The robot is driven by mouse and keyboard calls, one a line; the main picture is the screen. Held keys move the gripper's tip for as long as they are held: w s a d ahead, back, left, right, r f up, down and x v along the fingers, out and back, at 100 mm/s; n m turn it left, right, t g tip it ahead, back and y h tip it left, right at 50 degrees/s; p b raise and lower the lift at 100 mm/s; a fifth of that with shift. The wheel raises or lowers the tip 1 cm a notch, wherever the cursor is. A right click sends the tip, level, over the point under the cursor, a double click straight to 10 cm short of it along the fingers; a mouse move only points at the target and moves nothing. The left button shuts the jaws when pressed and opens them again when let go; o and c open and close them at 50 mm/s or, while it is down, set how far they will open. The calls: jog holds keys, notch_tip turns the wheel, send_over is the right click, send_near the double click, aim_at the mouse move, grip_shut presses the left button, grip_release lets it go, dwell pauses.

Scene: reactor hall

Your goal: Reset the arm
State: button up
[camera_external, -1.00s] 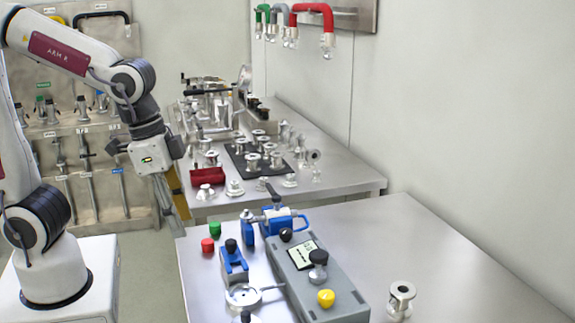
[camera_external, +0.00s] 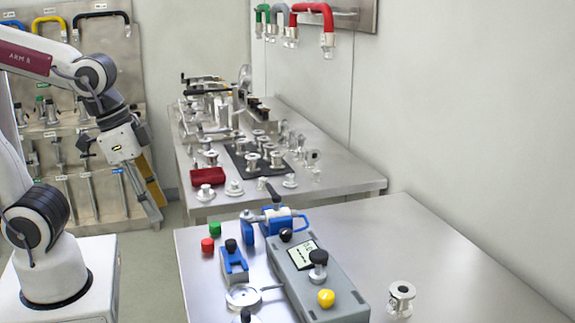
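My arm is the white one marked "ARM R" at the left. My gripper (camera_external: 152,205) hangs at the arm's end, pointing down and a little right. It is in the air left of the two tables, in front of the tool wall. I see no object held in it. The fingers are small and seen from the side, so I cannot tell if they are open or shut.
The near steel table (camera_external: 440,255) carries a grey box (camera_external: 310,277) with knobs, blue clamps (camera_external: 270,222), red (camera_external: 207,245) and green (camera_external: 215,229) caps and a metal spool (camera_external: 401,298). The back table (camera_external: 345,180) holds many metal fittings. A tool rack (camera_external: 75,170) stands behind my gripper.

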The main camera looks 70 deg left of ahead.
jog(key=s+a+r+n+t, duration=0.2)
jog(key=a+r, duration=0.1)
jog(key=a, duration=0.1)
jog(key=shift+s+a+y, duration=0.25)
jog(key=shift+s+y, duration=0.05)
jog(key=shift+s, duration=0.1)
